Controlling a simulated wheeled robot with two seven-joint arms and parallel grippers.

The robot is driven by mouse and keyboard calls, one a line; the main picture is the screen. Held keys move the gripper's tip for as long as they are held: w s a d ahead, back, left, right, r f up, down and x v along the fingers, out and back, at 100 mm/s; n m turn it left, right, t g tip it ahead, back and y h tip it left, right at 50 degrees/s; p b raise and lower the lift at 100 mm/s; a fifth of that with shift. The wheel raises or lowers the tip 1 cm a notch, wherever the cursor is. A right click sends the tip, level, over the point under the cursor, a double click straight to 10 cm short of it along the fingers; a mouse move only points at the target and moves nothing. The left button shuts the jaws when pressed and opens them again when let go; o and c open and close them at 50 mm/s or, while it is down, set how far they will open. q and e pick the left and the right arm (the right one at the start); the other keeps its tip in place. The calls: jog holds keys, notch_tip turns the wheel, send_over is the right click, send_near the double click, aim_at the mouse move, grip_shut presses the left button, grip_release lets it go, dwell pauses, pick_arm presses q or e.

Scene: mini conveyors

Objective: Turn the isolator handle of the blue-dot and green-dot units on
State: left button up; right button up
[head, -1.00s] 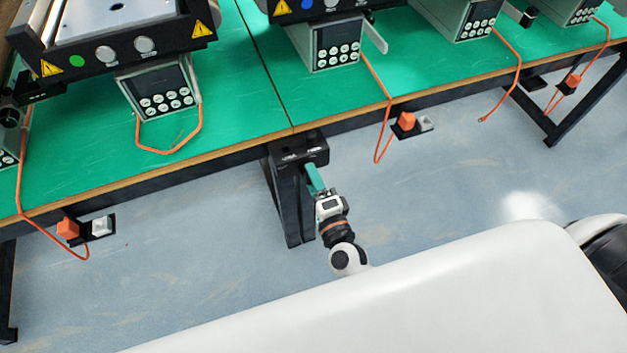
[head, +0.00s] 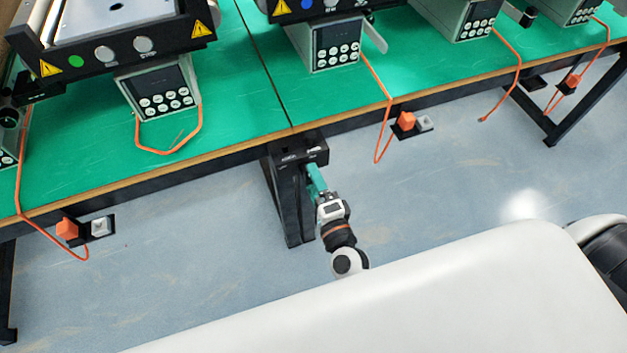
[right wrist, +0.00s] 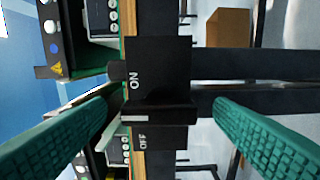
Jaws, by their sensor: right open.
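The green-dot unit (head: 120,45) stands on the bench at upper left, its green dot on the front panel. The blue-dot unit (head: 335,8) is at the top centre, cut by the edge. A black isolator post (head: 290,205) stands at the bench's front edge between them. In the right wrist view its black face (right wrist: 160,75) carries ON and OFF. A black handle bar (right wrist: 165,112) lies across it between the words, closer to OFF. My right gripper (right wrist: 160,110) is open, teal fingers on either side of the bar with gaps; contact is not visible. My left gripper is out of view.
The green bench (head: 235,100) has a wooden front edge just behind my right gripper. Orange cables hang over it to a left socket (head: 99,227) and a middle socket (head: 424,123). Open floor lies in front.

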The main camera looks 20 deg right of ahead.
jog(key=s+b, duration=0.1)
jog(key=s, duration=1)
jog(key=shift+s+d, duration=0.15)
jog(key=shift+d, duration=0.05)
